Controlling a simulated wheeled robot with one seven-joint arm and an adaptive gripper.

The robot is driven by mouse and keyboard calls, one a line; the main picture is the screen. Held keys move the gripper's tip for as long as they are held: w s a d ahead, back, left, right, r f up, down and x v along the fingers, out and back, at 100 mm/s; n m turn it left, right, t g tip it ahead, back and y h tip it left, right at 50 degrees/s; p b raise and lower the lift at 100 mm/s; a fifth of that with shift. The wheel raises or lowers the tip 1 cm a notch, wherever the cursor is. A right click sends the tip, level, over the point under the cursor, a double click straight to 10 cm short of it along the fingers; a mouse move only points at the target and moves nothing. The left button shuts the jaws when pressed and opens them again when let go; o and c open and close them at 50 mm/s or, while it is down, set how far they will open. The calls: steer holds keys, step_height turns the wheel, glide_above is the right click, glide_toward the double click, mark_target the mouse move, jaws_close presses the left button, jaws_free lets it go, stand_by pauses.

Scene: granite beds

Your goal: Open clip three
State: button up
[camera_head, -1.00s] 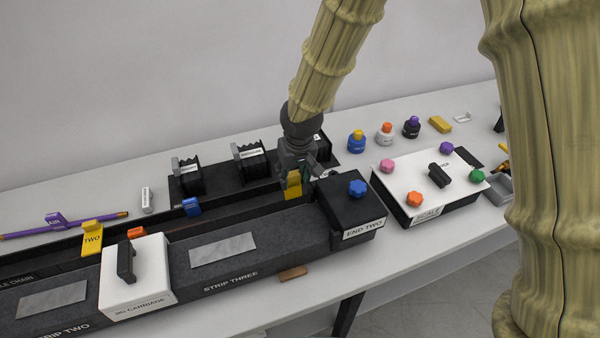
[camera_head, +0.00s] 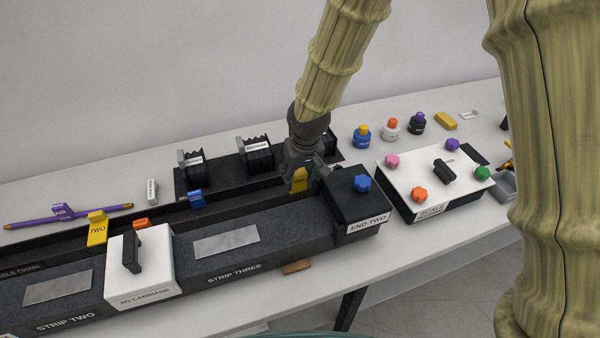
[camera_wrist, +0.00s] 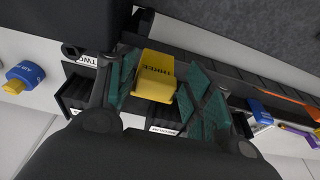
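Clip three (camera_head: 299,181) is a yellow clip standing at the back edge of strip three, beside the black END TWO block (camera_head: 352,205). In the wrist view clip three (camera_wrist: 155,80), lettered THREE, lies between my two green-padded fingers. My gripper (camera_wrist: 160,75) is open around it, with one finger on each side. A gap shows at the right pad; contact at the left pad cannot be told. In the head view my gripper (camera_head: 306,174) is just above and behind the clip, hiding part of it. A second yellow clip, TWO (camera_head: 97,229), stands farther left.
The white jig carriage (camera_head: 140,264) sits on the strips at left. Black holders (camera_head: 256,155) stand behind the trough, close to my gripper. The blue knob (camera_head: 362,183) rises from the END TWO block. A white scale box (camera_head: 433,176) stands at right.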

steer(key=shift+w+d+r, duration=0.15)
steer(key=shift+w, duration=0.05)
steer(key=shift+r, duration=0.55)
steer(key=v, duration=1)
steer(key=shift+s+r, duration=0.3)
steer(key=shift+r, duration=0.1)
steer(key=shift+d+r, duration=0.1)
steer(key=shift+d, duration=0.05)
